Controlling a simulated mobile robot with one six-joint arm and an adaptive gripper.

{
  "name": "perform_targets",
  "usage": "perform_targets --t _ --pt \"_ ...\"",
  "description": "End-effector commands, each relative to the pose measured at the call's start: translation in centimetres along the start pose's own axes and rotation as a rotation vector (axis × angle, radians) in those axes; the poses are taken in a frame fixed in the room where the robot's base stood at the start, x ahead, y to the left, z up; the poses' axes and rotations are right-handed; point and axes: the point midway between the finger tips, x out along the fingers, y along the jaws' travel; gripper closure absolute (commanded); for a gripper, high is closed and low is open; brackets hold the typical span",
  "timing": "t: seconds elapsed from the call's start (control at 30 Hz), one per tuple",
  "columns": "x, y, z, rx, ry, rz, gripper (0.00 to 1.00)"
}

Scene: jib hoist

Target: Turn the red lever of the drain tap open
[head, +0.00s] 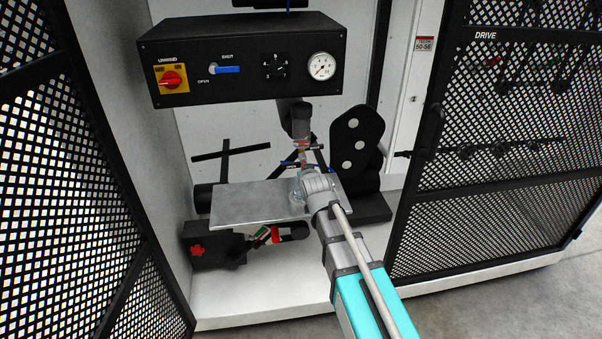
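A short red part (275,235), possibly the red lever, shows low in the cabinet beside a small green-and-white piece. It sits just under the front edge of the metal plate. It is too small to tell which way it is turned. My arm reaches in from the lower right, and its grey joint lies over the right end of the plate. My gripper (303,163) seems to be just beyond this joint, among small dark, blue and reddish parts. Its fingers cannot be told apart from these parts. I see no contact between my arm and the red part.
A black control box (240,60) with a red rotary switch (172,79), blue handle (227,69) and gauge (321,66) hangs above. The metal plate (245,204) covers the middle. A black block with a red knob (198,250) stands lower left. Mesh doors (60,170) flank the opening.

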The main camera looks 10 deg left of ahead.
Motion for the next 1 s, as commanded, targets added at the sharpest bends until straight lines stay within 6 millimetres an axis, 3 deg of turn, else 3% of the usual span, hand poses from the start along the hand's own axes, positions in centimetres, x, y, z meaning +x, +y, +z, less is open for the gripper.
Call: perform_targets --t 0.03,0.07,0.1,0.23,0.27,0.67,1.0 --pt "-0.1 -0.1 0.2 0.002 -0.008 -0.001 1.00" --pt "-0.1 -0.1 0.2 0.002 -0.008 -0.001 0.76" --pt "-0.1 -0.1 0.2 0.002 -0.008 -0.001 0.69" --pt "0.0 -0.1 0.2 0.001 -0.006 -0.001 0.45" --pt "0.0 -0.1 0.2 0.000 -0.005 -0.001 0.43" --pt "0.0 0.0 0.3 0.000 -0.008 0.000 0.43" --pt "-0.8 0.9 3.5 0.005 -0.107 0.008 0.43"
